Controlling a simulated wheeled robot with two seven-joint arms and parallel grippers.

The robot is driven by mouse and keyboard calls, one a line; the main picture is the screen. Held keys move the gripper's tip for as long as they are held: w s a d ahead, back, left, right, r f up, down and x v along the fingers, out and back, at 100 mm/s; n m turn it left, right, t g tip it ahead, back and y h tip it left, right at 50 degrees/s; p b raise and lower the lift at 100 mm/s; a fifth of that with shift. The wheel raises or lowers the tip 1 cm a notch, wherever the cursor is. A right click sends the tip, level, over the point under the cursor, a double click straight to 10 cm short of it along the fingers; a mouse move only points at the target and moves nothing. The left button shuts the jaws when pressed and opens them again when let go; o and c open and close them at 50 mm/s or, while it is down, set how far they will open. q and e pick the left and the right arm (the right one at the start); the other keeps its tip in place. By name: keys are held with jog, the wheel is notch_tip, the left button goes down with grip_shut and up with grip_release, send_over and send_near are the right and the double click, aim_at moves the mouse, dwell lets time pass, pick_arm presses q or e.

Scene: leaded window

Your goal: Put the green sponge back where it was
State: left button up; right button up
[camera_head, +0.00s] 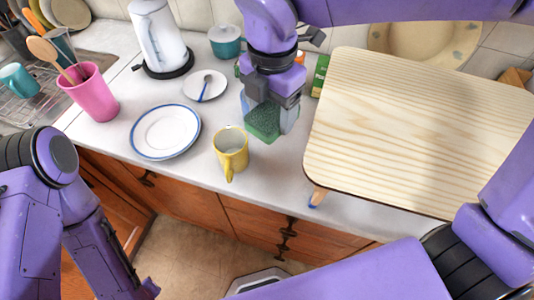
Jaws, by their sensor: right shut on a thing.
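The green sponge (263,122) is held between the fingers of my right gripper (268,115), over the counter in the middle of the head view. The gripper points down and is shut on the sponge. I cannot tell whether the sponge touches the counter. A yellow mug (231,150) stands just in front and to the left of it. My left arm shows at the lower left, low in front of the cabinets; its fingertips are not clearly visible.
A wooden board (415,130) covers the counter on the right. A blue-rimmed plate (166,132), a saucer with a spoon (205,86), a kettle (158,35), a blue-green pot (225,41) and a pink cup (90,93) with utensils stand to the left. The counter's front edge is close.

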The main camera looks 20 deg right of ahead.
jog(key=p, duration=0.2)
send_near(271, 171)
jog(key=f, duration=0.5)
jog(key=shift+s+f+p, duration=0.2)
jog(key=shift+s+p, duration=0.05)
jog(key=shift+p, duration=0.1)
jog(key=shift+f, duration=0.3)
pick_arm(q)
jog(key=r, duration=0.3)
jog(key=shift+s, duration=0.3)
pick_arm(e)
jog(key=shift+w, duration=0.2)
pick_arm(q)
jog(key=shift+f, duration=0.2)
pick_arm(e)
jog(key=shift+f, duration=0.15)
